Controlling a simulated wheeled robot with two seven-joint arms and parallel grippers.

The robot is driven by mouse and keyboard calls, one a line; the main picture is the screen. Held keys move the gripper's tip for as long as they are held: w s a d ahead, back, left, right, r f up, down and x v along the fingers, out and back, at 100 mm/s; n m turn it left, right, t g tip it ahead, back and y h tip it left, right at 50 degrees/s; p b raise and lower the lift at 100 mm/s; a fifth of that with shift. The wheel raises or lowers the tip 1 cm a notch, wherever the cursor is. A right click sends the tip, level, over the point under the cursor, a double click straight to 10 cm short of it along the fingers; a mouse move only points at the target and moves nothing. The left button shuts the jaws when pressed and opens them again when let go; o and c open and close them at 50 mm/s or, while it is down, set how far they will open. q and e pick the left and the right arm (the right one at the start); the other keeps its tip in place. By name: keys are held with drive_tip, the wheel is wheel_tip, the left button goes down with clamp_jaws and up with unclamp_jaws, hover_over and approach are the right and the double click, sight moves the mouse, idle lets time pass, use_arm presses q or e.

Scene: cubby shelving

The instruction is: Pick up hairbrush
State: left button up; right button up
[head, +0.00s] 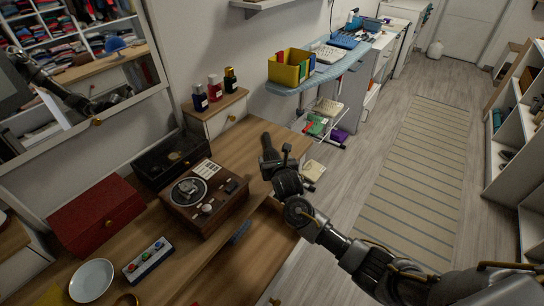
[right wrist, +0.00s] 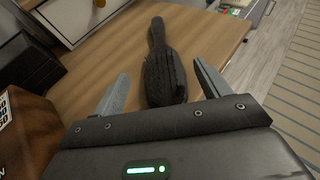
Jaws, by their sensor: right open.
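The hairbrush (right wrist: 163,76) is black and lies on the wooden desk, its handle pointing away from me. In the right wrist view its bristle head lies between the spread fingers of my right gripper (right wrist: 161,72), with space at both sides. In the head view the dark handle of the hairbrush (head: 266,140) shows just beyond my right gripper (head: 276,160), which hides part of the head. My right gripper is open and holds nothing. My left gripper is not in view.
A wooden record player (head: 205,198), a black box (head: 170,158) and a red box (head: 96,214) stand left on the desk (head: 190,262). A blue comb-like item (head: 240,231) lies near the front edge. Bottles stand on a small cabinet behind. Desk around the brush is clear.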

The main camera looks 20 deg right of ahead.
sight(273, 155)
drive_tip(key=x, duration=0.4)
drive_tip(key=shift+w, duration=0.25)
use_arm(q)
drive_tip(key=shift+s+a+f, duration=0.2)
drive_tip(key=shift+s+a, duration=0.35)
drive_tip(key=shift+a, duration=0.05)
use_arm(e)
drive_tip(key=c, duration=1)
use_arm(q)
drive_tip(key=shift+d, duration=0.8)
use_arm(e)
drive_tip(key=shift+c, duration=0.2)
